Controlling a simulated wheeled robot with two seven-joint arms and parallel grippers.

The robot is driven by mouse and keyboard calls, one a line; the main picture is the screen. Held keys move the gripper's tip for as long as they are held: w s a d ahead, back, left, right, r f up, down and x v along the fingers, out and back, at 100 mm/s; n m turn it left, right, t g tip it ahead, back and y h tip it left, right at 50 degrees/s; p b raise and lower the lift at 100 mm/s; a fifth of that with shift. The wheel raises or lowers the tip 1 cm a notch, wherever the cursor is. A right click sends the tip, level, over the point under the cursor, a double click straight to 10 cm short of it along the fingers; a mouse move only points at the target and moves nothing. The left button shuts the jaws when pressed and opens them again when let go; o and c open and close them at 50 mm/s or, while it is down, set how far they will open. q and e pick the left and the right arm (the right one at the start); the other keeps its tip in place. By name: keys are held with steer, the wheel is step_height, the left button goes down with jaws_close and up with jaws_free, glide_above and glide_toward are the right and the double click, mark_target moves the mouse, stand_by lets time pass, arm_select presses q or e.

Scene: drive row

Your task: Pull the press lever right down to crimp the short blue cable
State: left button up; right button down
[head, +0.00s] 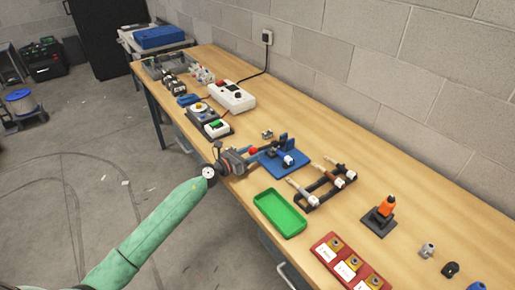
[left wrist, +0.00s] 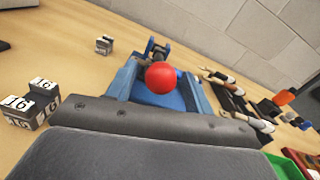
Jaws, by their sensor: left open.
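The blue press (head: 284,163) stands on the bench, and its red lever knob (head: 253,151) sticks out toward my left gripper (head: 240,158). The left gripper is open, at the bench's front edge beside the knob. In the left wrist view the red knob (left wrist: 161,77) shows just beyond a grey jaw (left wrist: 160,128), in front of the blue press (left wrist: 192,98). I cannot tell whether knob and jaw touch. A white piece (head: 288,160) shows at the press; I cannot make out the short blue cable. My right gripper is not in view.
Small blocks marked 16 (left wrist: 42,85) sit at left in the wrist view. A white box (head: 232,96) stands farther back along the wall.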

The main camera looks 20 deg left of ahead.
arm_select(q)
steer(key=shift+x, duration=1.35)
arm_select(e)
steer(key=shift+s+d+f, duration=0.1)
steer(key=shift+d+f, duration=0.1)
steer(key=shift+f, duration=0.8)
